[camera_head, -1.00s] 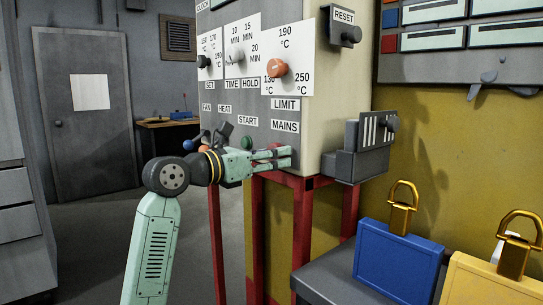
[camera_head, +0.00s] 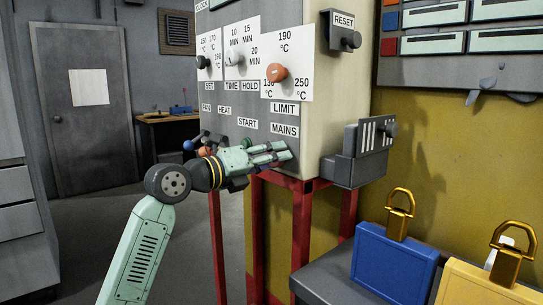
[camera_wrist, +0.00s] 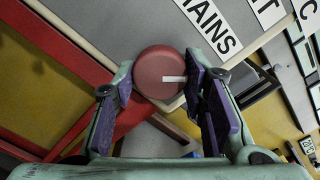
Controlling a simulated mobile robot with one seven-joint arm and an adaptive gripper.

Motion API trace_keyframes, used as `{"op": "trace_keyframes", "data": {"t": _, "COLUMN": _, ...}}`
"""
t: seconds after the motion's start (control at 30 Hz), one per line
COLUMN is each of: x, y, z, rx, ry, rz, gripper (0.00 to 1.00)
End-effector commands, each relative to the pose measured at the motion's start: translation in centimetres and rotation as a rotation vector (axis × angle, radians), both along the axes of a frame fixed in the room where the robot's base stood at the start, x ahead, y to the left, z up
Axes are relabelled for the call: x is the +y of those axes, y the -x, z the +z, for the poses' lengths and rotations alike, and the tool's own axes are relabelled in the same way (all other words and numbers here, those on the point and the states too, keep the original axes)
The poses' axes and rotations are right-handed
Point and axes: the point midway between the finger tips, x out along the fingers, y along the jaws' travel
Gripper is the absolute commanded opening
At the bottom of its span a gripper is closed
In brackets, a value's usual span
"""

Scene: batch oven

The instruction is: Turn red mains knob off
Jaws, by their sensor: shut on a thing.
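The red mains knob (camera_wrist: 152,68) shows in the wrist view, round, with a white pointer mark toward the right of the picture. It sits on the grey oven panel beside the MAINS label (camera_wrist: 208,28). My gripper (camera_wrist: 159,76) is shut on the knob, with one purple-padded finger on each side. In the head view my gripper (camera_head: 284,152) reaches the panel just below the MAINS label (camera_head: 285,130), and its fingers hide the knob there.
The orange LIMIT dial (camera_head: 276,73) is above on the panel. A grey box with a knob (camera_head: 357,155) juts out to the right. Blue (camera_head: 395,263) and yellow (camera_head: 482,286) padlock-like blocks stand at lower right. Red legs (camera_head: 301,240) support the oven.

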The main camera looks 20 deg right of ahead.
Motion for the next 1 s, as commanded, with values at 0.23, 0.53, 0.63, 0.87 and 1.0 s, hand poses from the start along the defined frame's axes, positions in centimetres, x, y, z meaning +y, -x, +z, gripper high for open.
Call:
{"op": "trace_keyframes", "data": {"t": 0.23, "x": 0.15, "y": -0.07, "z": 0.4, "rx": 0.215, "ry": 0.082, "rz": 0.005, "gripper": 0.11}}
{"op": "trace_keyframes", "data": {"t": 0.53, "x": 0.15, "y": -0.05, "z": 0.44, "rx": 0.47, "ry": 0.175, "rz": 0.005, "gripper": 0.11}}
{"op": "trace_keyframes", "data": {"t": 0.63, "x": 0.15, "y": -0.07, "z": 0.44, "rx": 0.541, "ry": 0.2, "rz": 0.005, "gripper": 0.11}}
{"op": "trace_keyframes", "data": {"t": 0.87, "x": 0.15, "y": -0.07, "z": 0.45, "rx": 0.665, "ry": 0.247, "rz": 0.005, "gripper": 0.11}}
{"op": "trace_keyframes", "data": {"t": 1.0, "x": 0.11, "y": -0.06, "z": 0.42, "rx": 0.71, "ry": 0.263, "rz": 0.003, "gripper": 0.11}}
